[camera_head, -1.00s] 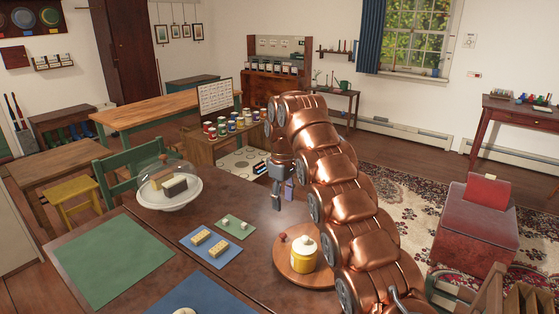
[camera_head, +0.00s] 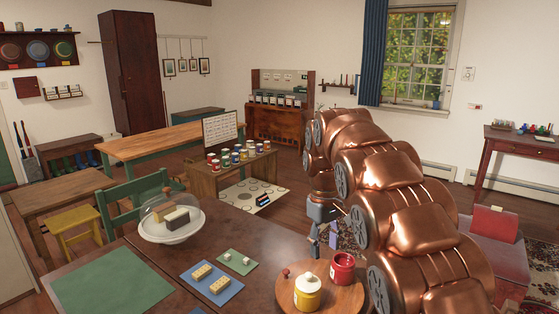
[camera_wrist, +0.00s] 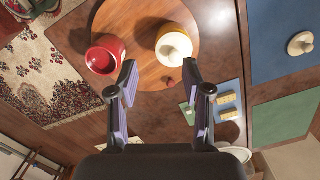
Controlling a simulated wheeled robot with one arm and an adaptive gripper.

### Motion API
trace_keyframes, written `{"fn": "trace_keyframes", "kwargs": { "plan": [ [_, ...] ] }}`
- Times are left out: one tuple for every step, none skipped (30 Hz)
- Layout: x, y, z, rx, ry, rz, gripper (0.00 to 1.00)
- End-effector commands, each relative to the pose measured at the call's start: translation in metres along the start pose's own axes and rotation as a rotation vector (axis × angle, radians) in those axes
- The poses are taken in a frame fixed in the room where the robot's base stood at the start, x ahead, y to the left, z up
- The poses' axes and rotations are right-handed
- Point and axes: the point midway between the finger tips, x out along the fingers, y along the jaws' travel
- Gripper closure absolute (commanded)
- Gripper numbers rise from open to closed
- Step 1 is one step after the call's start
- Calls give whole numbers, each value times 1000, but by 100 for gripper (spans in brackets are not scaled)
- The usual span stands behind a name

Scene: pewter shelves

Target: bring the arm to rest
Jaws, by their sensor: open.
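My copper arm (camera_head: 385,190) reaches over the dark table from the right. My gripper (camera_wrist: 159,72) is open and empty, its two purple-padded fingers apart. In the head view the gripper (camera_head: 323,238) hangs above the table, behind the round wooden board (camera_head: 288,283). On the board stand a yellow pot with a white lid (camera_head: 307,293) and a red pot (camera_head: 342,268). In the wrist view the red pot (camera_wrist: 104,56) and yellow pot (camera_wrist: 174,46) lie beyond the fingertips. I cannot tell the exact gap; nothing is between the fingers.
A glass-domed stand (camera_head: 172,232) stands left on the table. A blue mat (camera_head: 213,284) with yellow blocks, a small green mat (camera_head: 237,262) and a large green mat (camera_head: 115,283) lie there too. A low shelf with jars (camera_head: 205,183) stands behind the table.

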Motion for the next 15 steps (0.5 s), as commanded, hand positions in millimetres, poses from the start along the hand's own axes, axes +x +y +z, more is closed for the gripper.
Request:
{"fn": "trace_keyframes", "kwargs": {
  "plan": [
    [-1, -1, 12, 22, -6, -3, 51],
    [-2, -1, 18, 33, -5, -2, 51],
    [-2, -2, 25, 49, -6, -3, 51],
    [-1, -2, 31, 61, -10, -5, 51],
    [0, -3, 37, 73, -14, -6, 51],
    [-1, -4, 45, 88, -15, -7, 51],
    [-1, -5, 52, 99, -16, -8, 51],
    [-1, -6, 58, 111, -20, -9, 51],
    [1, -8, 67, 127, -26, -12, 51],
    [1, -9, 73, 138, -28, -13, 51],
    [2, -10, 79, 148, -29, -14, 51],
    [2, -12, 87, 163, -31, -15, 51],
    [4, -13, 94, 174, -33, -17, 51],
    [4, -14, 99, 185, -34, -18, 51],
    [6, -16, 108, 198, -37, -20, 51]
  ]
}}
